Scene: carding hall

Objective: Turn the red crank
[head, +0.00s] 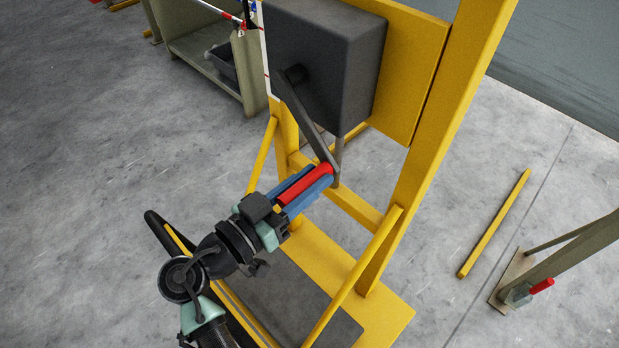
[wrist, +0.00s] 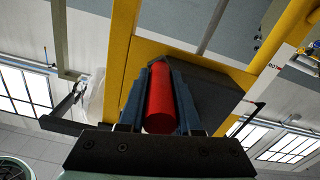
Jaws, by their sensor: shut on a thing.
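The red crank handle (head: 306,184) sits at the lower end of a dark grey crank arm (head: 305,120). The crank arm slants down and to the right from a hub on a dark box (head: 325,60) mounted on a yellow frame. My gripper (head: 305,186) is shut on the red handle, with a blue finger along each side of it. In the wrist view the red handle (wrist: 160,98) lies lengthwise between the two fingers (wrist: 160,95). The fingers hide the handle's sides.
The yellow frame (head: 425,125) stands on a yellow base with a dark plate (head: 285,300). A yellow bar (head: 495,222) lies on the floor at right, near a post foot (head: 515,280) with another red grip (head: 541,286). A greenish bench (head: 200,45) stands behind at left. Floor at left is clear.

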